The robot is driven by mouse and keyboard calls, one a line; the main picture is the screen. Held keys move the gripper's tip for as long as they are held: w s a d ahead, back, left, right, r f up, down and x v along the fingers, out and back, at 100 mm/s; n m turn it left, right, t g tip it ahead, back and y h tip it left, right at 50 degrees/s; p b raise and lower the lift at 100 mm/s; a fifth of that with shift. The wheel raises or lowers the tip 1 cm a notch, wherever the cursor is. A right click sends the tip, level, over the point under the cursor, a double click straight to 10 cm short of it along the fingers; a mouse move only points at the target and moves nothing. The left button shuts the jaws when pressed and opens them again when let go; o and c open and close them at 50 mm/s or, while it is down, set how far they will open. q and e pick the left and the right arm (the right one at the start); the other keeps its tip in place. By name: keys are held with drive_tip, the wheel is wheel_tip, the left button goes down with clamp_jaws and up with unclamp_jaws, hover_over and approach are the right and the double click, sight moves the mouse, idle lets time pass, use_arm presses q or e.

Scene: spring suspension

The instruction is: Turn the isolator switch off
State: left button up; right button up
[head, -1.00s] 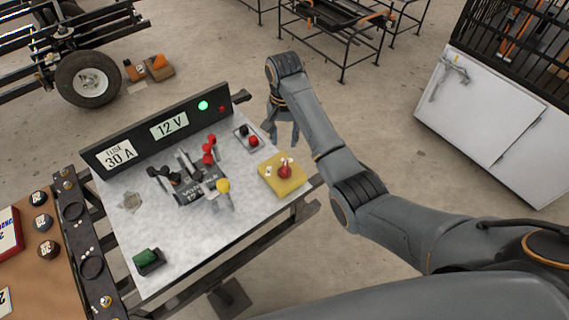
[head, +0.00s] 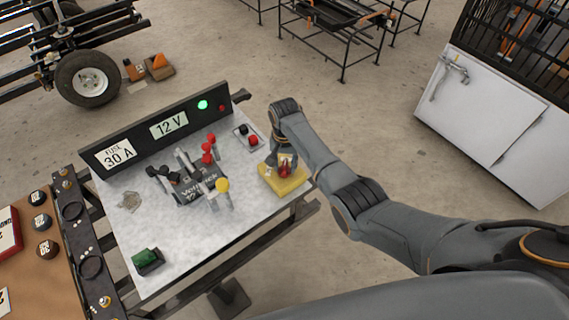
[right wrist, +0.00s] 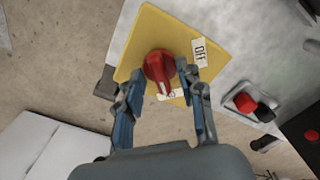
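The isolator switch is a red rotary knob (head: 285,171) on a yellow plate (head: 287,186) at the right end of the bench. In the right wrist view the knob (right wrist: 158,66) has its grip pointing down toward a white label (right wrist: 172,94), whose text I cannot read. The OFF label (right wrist: 200,51) lies to the knob's upper right. My right gripper (right wrist: 161,76) is open above the plate, its fingertips on either side of the knob. I cannot tell whether they touch it. My left gripper is out of view.
A grey bench top (head: 185,235) carries a winch-like unit (head: 195,183), red and black terminals (head: 248,136), and a green part (head: 147,258). A black panel (head: 140,140) marked 12 V, with a lit green lamp (head: 203,105), stands along the back edge.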

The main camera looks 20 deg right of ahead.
clamp_jaws()
drive_tip(key=shift+r, duration=0.1)
drive_tip(key=shift+n+p, duration=0.85)
drive_tip(key=shift+n, duration=0.45)
drive_tip(key=n+p, duration=0.1)
drive_tip(key=n, duration=0.2)
drive_tip(key=shift+n, duration=0.3)
drive_tip(key=n+p, duration=0.1)
drive_tip(key=n, duration=1)
drive_tip(key=shift+n+p, duration=0.3)
